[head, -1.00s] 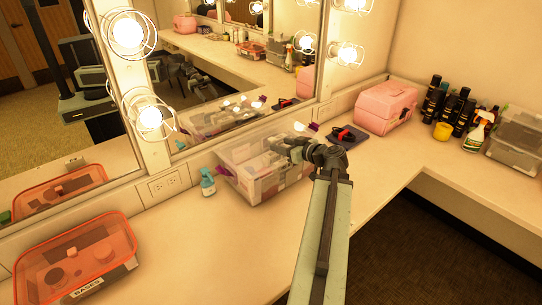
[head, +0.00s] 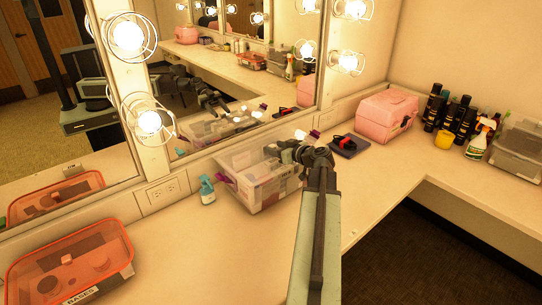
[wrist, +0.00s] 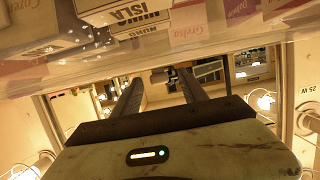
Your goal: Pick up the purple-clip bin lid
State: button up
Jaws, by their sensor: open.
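The clear bin (head: 268,194) with purple clips stands on the counter against the mirror. Its clear lid (head: 250,158) appears to lie on top, with one purple clip (head: 222,177) at the left end and another (head: 314,134) at the right end. My gripper (head: 300,148) is at the lid's right end and overlaps it in the head view; I cannot tell if they touch. In the wrist view my gripper (wrist: 160,85) is open, with nothing between its fingers. Labelled packets (wrist: 140,18) show through the bin wall along the top of that view.
A spray bottle (head: 207,189) stands left of the bin. An orange-lidded bin (head: 70,262) is at the lower left. A dark pad with a red item (head: 347,144) and a pink case (head: 388,115) stand to the right. The counter in front of the bin is clear.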

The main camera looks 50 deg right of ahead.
grip_shut()
jog(key=shift+r, duration=0.15)
